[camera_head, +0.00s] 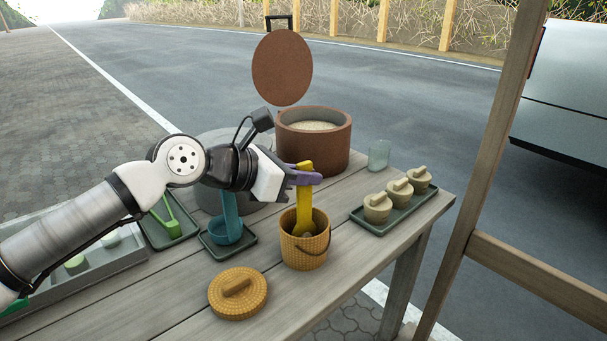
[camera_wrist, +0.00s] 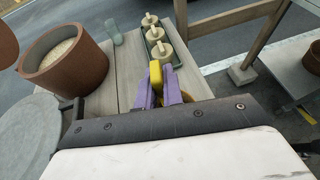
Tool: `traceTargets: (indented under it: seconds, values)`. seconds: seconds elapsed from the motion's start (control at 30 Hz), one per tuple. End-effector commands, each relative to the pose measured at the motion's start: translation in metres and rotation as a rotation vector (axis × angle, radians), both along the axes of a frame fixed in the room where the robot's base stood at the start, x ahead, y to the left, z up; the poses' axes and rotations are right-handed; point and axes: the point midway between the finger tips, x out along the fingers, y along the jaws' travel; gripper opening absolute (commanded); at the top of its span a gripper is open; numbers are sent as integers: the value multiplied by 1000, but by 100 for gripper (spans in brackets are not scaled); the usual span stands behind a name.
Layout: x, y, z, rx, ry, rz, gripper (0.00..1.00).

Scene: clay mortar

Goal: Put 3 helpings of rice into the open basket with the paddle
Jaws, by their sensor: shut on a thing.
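My gripper (camera_head: 303,178) is shut on the upright yellow paddle (camera_head: 305,208), whose top end also shows between the purple fingers in the wrist view (camera_wrist: 156,72). The paddle's lower end reaches down inside the open orange woven basket (camera_head: 303,254). Whether rice lies on the paddle or in the basket I cannot tell. The basket's round lid (camera_head: 238,295) lies on the table in front of it. Pale rice (camera_head: 312,125) fills the open brown pot (camera_head: 325,145) behind, and it shows in the wrist view too (camera_wrist: 60,57).
A teal ladle (camera_head: 230,215) stands in a holder left of the basket. A green tool (camera_head: 172,226) is on a tray further left. A glass (camera_head: 379,154) and a tray (camera_head: 384,228) with three small lidded pots stand right. A brown disc (camera_head: 282,67) rises behind the pot.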

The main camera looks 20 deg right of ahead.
Motion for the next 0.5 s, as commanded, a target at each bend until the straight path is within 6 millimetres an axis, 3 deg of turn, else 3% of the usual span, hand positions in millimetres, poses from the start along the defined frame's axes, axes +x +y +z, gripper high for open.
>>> traceTargets:
  seconds: [0.5]
  values:
    - [0, 0, -8, -1, 0, 0, 0]
